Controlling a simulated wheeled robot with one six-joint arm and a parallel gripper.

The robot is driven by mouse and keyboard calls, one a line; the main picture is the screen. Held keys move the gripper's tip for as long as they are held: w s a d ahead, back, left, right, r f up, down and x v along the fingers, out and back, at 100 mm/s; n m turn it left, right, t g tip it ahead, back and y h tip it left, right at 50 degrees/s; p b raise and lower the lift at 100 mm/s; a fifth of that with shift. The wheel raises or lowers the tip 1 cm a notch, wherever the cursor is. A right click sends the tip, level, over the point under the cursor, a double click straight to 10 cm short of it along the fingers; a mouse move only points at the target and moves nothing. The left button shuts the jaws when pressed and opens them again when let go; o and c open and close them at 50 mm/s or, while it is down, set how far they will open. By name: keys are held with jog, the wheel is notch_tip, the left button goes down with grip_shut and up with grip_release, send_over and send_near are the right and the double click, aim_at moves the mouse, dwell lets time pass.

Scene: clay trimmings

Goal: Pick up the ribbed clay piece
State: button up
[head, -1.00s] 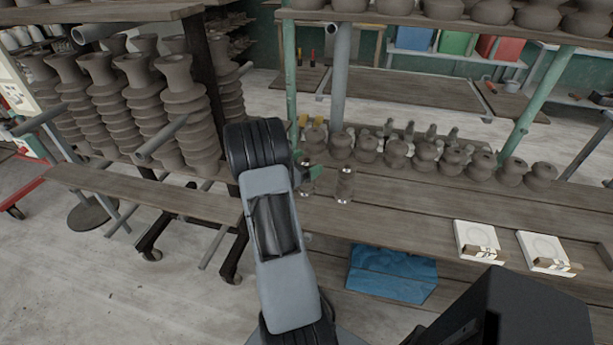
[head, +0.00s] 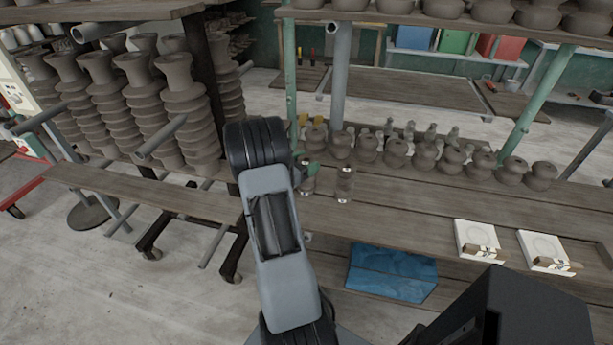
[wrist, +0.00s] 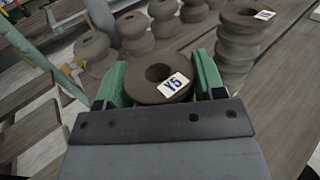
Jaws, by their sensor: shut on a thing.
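A brown ribbed clay piece (wrist: 142,88) with a round hole in its top and a white label reading "Y5" sits between the green fingers of my gripper (wrist: 160,80) in the wrist view. The fingers are shut on it from both sides. Its lower part is hidden by the gripper. In the head view my gripper (head: 309,172) is at the piece over the wooden shelf, partly hidden behind my arm. A second ribbed clay piece (wrist: 240,45), also labelled, stands upright to the right, apart from my gripper; it also shows in the head view (head: 345,185).
A row of rounded clay pots (head: 424,158) stands behind on the wooden shelf (head: 400,205). Tall ribbed clay stacks (head: 185,110) stand at the left. A green post (head: 290,85) rises close behind my gripper. The shelf's middle is clear.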

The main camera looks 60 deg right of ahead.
grip_shut()
jog(key=shift+r, duration=0.1)
